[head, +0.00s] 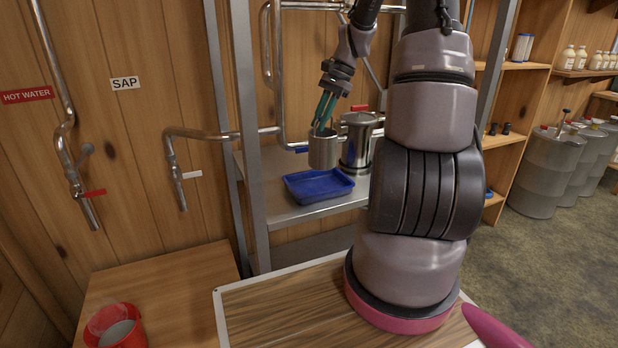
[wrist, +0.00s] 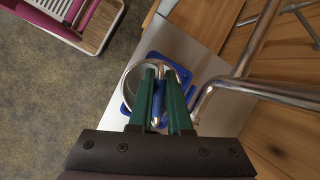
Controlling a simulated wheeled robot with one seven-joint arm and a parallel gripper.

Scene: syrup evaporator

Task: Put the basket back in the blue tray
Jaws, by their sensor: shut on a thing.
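The basket (head: 323,150) is a grey metal cylinder. It hangs upright from my gripper (head: 323,122) in the head view, above the blue tray. In the wrist view the round rim of the basket (wrist: 130,75) shows behind the green fingers of my gripper (wrist: 158,70), which are shut on its near side. The blue tray (head: 318,197) is a shallow rectangular tray on the metal shelf. In the wrist view parts of the blue tray (wrist: 183,75) show below and around the basket. The tray's inside looks empty in the head view.
A steel canister (head: 357,148) with a red-handled valve stands right of the basket on the shelf (head: 283,210). A steel pipe (head: 215,135) and a grey upright post (head: 240,110) are at the left. A wooden table with a red bucket (head: 122,328) is at lower left.

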